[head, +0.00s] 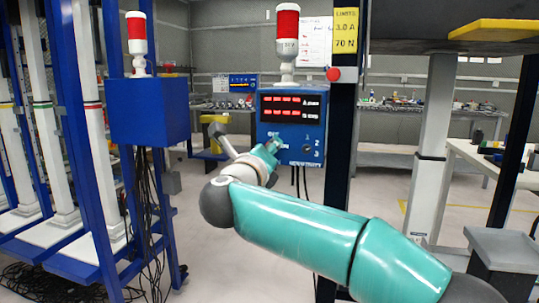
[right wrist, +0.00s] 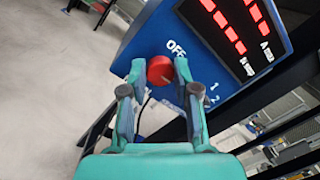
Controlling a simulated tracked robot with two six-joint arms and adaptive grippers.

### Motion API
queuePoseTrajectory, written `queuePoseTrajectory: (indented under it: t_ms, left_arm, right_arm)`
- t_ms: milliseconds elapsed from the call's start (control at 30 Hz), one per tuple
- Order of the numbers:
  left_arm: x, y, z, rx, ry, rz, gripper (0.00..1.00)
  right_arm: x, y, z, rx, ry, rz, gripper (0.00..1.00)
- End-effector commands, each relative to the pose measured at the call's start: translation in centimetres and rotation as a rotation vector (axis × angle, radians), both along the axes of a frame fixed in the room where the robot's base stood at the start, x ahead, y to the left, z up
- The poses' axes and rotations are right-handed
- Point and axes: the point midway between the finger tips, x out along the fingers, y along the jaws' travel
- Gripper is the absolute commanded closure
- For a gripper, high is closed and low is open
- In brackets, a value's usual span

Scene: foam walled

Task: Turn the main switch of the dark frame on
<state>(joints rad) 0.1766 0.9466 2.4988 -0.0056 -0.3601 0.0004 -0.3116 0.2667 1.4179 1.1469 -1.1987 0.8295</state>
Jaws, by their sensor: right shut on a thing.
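The blue control box (head: 290,156) has two lit red displays and is beside the dark frame's post (head: 344,130). In the right wrist view, its main switch is a round red knob (right wrist: 160,70) with the word OFF (right wrist: 176,48) printed beside it. My right gripper (head: 274,146) is at the lower left of the box's face. Its fingers are shut on the red knob, one on each side, as the right wrist view shows. The gripper hides the knob in the head view. The knob's exact pointing direction is hard to tell. My left gripper is in neither view.
A small selector (head: 307,148) marked with numbers is on the right of the box's face. A red and white beacon (head: 288,40) stands on top. A yellow limits sign (head: 345,30) and a red button (head: 333,74) are on the post. Another blue box (head: 150,112) stands left.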

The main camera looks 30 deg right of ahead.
Motion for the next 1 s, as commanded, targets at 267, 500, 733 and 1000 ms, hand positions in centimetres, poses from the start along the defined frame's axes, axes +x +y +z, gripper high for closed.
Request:
queuePoseTrajectory:
  t_ms: [267,500,733,1000]
  left_arm:
    - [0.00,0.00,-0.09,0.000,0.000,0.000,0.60]
    - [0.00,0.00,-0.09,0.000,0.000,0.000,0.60]
    - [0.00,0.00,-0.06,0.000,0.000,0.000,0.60]
    - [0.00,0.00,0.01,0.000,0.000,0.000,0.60]
  right_arm:
    - [0.19,0.17,-0.64,0.010,0.008,0.003,1.00]
    - [0.19,0.16,-0.57,0.008,0.008,0.003,0.50]
    - [0.09,0.07,-0.30,0.007,0.002,0.002,0.45]
    - [-0.57,0.97,-0.26,0.007,0.001,0.005,0.45]
